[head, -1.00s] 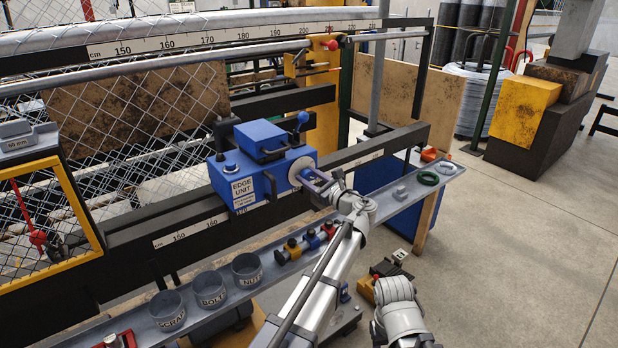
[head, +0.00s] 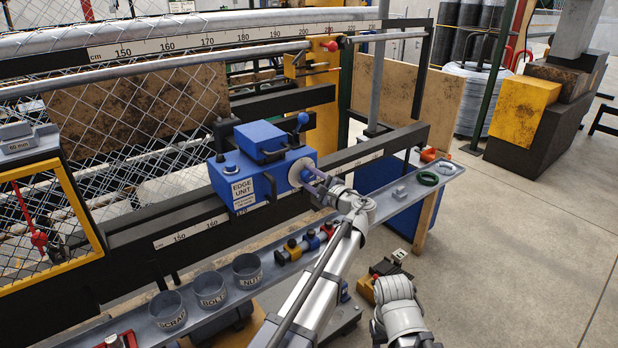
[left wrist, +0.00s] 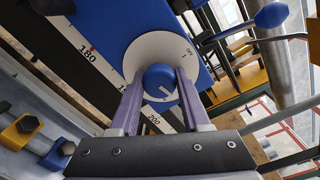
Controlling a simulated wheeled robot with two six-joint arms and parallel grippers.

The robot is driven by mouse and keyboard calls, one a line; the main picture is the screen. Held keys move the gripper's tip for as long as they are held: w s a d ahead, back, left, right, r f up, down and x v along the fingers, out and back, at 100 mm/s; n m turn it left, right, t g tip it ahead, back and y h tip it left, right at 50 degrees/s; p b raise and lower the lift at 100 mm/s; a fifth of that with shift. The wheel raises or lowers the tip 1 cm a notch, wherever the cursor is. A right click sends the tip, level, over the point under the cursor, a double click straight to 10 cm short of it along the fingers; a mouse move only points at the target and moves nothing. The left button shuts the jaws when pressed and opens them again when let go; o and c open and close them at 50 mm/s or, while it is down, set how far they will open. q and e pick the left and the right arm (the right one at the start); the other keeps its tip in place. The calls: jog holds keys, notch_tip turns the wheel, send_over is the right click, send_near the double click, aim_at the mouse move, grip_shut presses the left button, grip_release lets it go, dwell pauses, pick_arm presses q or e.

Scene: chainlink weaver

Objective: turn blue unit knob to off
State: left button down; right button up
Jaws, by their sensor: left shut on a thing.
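The blue edge unit (head: 262,163) is a blue box on the black rail in the head view. Its blue knob (left wrist: 160,80) sits on a round white dial plate (left wrist: 146,52), and the plate also shows in the head view (head: 298,170). My left gripper (head: 314,178) is at the plate, its purple fingers (left wrist: 160,88) shut on the knob from both sides. A white pointer line on the knob points toward the lower right in the left wrist view. The OFF mark is at the plate's right edge there. My right gripper is not in view.
A narrow grey shelf (head: 225,312) runs below my left arm, with bins (head: 210,288) labelled scrap, bolt and nut. A blue ball-ended lever (head: 302,118) stands behind the unit.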

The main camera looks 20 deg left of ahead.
pick_arm(q)
jog(key=n, duration=0.3)
jog(key=shift+s+n, duration=0.15)
jog(key=shift+n, duration=0.15)
jog(key=n, duration=0.7)
jog(key=shift+n, duration=0.3)
jog(key=shift+n+t+h, duration=0.3)
jog(key=shift+n, duration=1.4)
jog(key=shift+c, duration=2)
grip_release()
